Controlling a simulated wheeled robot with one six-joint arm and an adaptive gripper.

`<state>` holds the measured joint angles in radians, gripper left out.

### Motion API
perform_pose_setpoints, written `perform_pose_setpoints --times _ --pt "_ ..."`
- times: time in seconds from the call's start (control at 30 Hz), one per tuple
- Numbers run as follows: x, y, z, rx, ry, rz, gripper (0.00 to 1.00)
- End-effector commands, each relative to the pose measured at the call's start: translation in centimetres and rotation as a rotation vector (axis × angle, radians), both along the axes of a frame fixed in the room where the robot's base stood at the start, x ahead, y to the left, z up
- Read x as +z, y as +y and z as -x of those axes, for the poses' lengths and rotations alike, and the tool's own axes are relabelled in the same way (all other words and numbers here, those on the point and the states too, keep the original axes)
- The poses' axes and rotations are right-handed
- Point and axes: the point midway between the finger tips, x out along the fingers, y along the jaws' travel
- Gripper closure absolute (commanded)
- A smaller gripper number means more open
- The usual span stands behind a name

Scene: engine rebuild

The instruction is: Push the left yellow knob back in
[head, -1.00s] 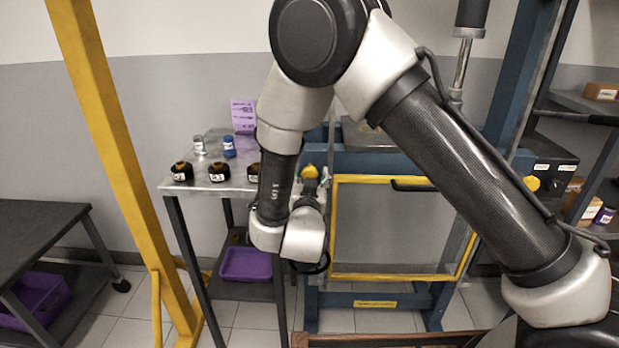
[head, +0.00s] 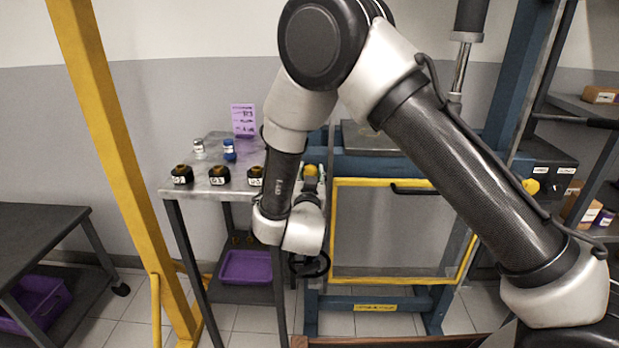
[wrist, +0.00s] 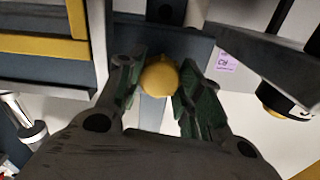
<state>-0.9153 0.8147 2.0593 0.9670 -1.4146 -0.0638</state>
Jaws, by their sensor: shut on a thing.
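The left yellow knob (head: 310,169) is on the left post of the blue press frame, beside the yellow-edged guard. In the wrist view the round knob (wrist: 160,78) sits between the green-padded fingers of my gripper (wrist: 159,88). The gripper is shut on it. In the head view my gripper (head: 311,184) is at the knob, and its fingers are partly hidden behind my wrist. How far the knob stands out cannot be told. A second yellow knob (head: 531,186) is at the right of the frame.
The yellow-edged guard panel (head: 385,235) is right of my gripper. A metal table (head: 200,187) at left holds several black blocks with amber tops, small jars and a purple card (head: 243,119). A yellow post (head: 112,140) stands further left.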

Motion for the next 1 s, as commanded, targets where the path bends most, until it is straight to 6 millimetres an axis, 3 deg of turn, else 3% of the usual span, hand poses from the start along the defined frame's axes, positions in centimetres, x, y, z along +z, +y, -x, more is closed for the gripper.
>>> perform_pose_setpoints --times 0.03,0.13,0.67,0.77,1.0 --pt "0.1 0.0 -0.2 0.0 -0.002 -0.003 0.61" --pt "0.1 0.0 -0.2 0.0 -0.002 -0.003 0.43" --pt "0.0 0.0 0.5 0.0 -0.001 -0.001 0.42" --pt "0.0 0.1 1.6 0.0 0.0 -0.001 0.42" --pt "0.1 0.4 6.6 0.004 -0.001 0.0 0.42"
